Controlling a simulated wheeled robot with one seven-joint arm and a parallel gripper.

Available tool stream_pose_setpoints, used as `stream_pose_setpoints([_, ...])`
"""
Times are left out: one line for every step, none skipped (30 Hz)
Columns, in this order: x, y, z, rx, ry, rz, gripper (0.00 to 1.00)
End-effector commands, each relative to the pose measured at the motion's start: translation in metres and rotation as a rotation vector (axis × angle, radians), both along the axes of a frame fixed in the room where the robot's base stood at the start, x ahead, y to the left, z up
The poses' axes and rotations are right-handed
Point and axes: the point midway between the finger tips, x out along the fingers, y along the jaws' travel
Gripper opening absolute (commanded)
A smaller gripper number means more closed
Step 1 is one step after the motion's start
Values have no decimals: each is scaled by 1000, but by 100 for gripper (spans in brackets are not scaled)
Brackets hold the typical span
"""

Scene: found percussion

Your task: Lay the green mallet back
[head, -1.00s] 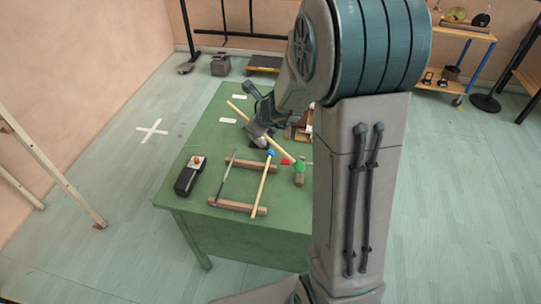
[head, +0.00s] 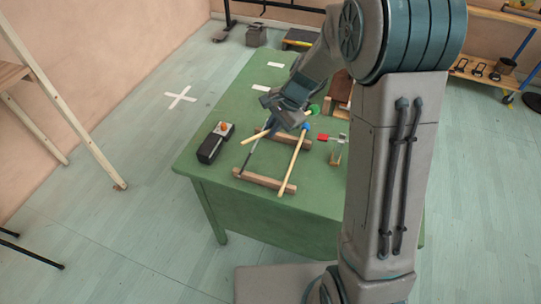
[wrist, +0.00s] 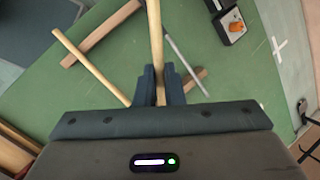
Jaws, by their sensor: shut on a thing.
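My gripper (head: 284,122) is shut on the handle of the green mallet, seen in the wrist view (wrist: 155,35). In the head view its green head (head: 314,110) shows to the right of my gripper and its pale handle end (head: 251,138) to the left. The mallet is above the far part of a rack, whose near wooden bar (head: 264,181) and far bar (head: 298,142) lie on the green table. A blue-headed mallet (head: 292,160) and a grey rod (head: 251,156) lie across the bars. I cannot tell whether the held mallet touches the rack.
A black box with an orange knob (head: 215,142) lies left of the rack on the green table (head: 227,205). A red item (head: 323,137) and a small block (head: 336,156) are right of it. Brown wooden things stand behind, partly hidden by my arm.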

Motion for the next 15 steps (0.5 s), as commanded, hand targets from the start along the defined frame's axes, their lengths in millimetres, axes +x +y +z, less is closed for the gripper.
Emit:
stream_pose_setpoints([-6,3,-19,-24,-19,114,0])
stream_pose_setpoints([-10,4,-24,-35,-33,176,0])
stream_pose_setpoints([-14,5,-30,-49,-49,253,0])
stream_pose_setpoints([-17,5,-34,-57,-60,304,0])
stream_pose_setpoints([-19,6,-37,-65,-70,349,0])
stream_pose_setpoints([-22,6,-41,-72,-84,402,0])
stream_pose_setpoints([-23,6,-43,-76,-92,434,0])
stream_pose_setpoints([-24,6,-45,-81,-100,463,0])
stream_pose_setpoints([-25,6,-46,-84,-108,491,0])
stream_pose_setpoints([-26,6,-47,-85,-113,508,0])
stream_pose_setpoints([-27,6,-48,-87,-116,520,0])
stream_pose_setpoints([-27,6,-48,-88,-119,531,0])
stream_pose_setpoints([-27,6,-48,-88,-121,536,0])
stream_pose_setpoints([-27,6,-48,-89,-122,538,0])
stream_pose_setpoints([-27,6,-48,-89,-121,540,0])
